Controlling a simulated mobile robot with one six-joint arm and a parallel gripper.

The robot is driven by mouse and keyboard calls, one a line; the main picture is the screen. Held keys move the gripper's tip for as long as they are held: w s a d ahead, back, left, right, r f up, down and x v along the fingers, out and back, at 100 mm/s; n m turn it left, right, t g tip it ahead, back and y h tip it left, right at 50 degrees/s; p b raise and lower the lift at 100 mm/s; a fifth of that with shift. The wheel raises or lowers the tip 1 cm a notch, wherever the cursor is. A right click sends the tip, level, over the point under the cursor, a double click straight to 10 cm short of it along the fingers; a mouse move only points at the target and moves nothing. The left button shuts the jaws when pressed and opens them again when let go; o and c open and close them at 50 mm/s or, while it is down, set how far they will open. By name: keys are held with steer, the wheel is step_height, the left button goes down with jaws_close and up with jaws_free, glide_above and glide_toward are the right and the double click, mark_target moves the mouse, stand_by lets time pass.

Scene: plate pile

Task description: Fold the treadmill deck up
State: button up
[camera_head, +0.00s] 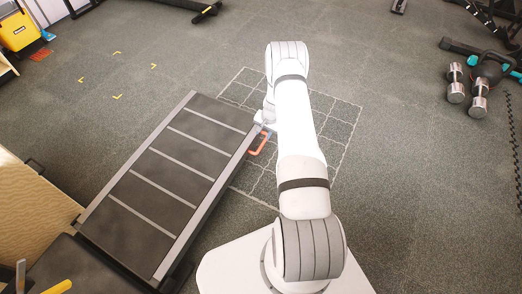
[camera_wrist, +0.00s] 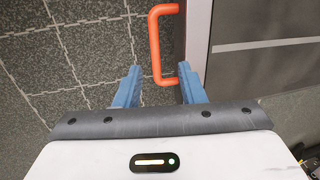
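The treadmill deck (camera_head: 185,178) is a long dark belt with pale cross stripes and grey side rails. It lies low and roughly flat, left of my arm. An orange U-shaped handle (camera_head: 262,146) sits on its right side near the far end. In the wrist view the handle (camera_wrist: 154,42) stands out from the deck's side rail (camera_wrist: 198,45), and the deck (camera_wrist: 275,75) fills the right. My gripper (camera_wrist: 160,70) has its two blue fingers apart, with the handle's near end showing between them. Contact cannot be told. In the head view my arm partly hides the gripper (camera_head: 265,120).
Dumbbells (camera_head: 468,85) and a kettlebell (camera_head: 491,68) stand on the floor at the right. A yellow bucket (camera_head: 17,30) is at the far left. A wooden panel (camera_head: 32,205) stands left of the deck.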

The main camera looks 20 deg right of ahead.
mark_target(262, 146)
steer(key=f+b, duration=0.1)
steer(key=f, duration=0.2)
steer(key=f+b, duration=0.1)
steer(key=f, duration=0.2)
steer(key=f+b, duration=0.1)
steer(key=f, duration=0.3)
steer(key=shift+w+a, duration=0.3)
steer(key=shift+w, duration=0.1)
jaws_close()
